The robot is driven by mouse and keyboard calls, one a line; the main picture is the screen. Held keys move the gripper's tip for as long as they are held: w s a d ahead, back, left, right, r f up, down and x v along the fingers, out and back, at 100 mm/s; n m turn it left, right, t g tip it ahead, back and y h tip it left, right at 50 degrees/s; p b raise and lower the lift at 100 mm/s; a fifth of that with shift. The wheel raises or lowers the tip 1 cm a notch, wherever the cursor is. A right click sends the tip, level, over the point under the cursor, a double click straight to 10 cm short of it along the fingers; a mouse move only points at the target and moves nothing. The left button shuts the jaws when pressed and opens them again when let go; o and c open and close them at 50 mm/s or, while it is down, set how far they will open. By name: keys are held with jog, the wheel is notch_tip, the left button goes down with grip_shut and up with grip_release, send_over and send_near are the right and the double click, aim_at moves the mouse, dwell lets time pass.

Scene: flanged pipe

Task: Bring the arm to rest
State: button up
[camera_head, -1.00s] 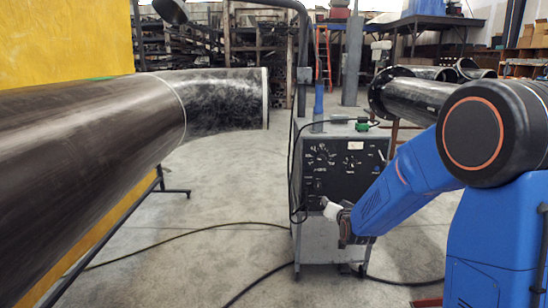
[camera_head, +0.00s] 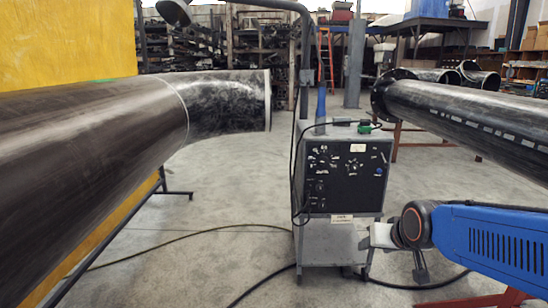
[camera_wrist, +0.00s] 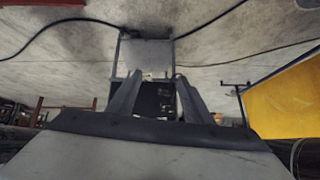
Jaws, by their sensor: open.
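My blue arm (camera_head: 495,238) reaches in from the lower right in the head view. Its end, my gripper (camera_head: 368,238), is in front of the lower right side of the grey welding machine (camera_head: 345,180). The fingers are small and hard to make out there. In the wrist view, my gripper (camera_wrist: 158,95) shows two dark fingers spread apart with nothing between them. The machine (camera_wrist: 155,100) shows beyond the fingers, upside down. The black flanged pipe (camera_head: 460,115) lies at the right, above my arm and apart from it.
A large dark pipe with an elbow (camera_head: 90,140) fills the left, in front of a yellow panel (camera_head: 65,40). Cables (camera_head: 190,240) run over the floor around the machine. The concrete floor (camera_head: 235,185) between pipe and machine is open. Shelving (camera_head: 260,45) stands behind.

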jog(key=s+d+f+n+g, duration=0.1)
jog(key=s+d+g, duration=0.1)
jog(key=s, duration=1.8)
jog(key=shift+f+g, duration=0.15)
jog(key=shift+g, duration=0.55)
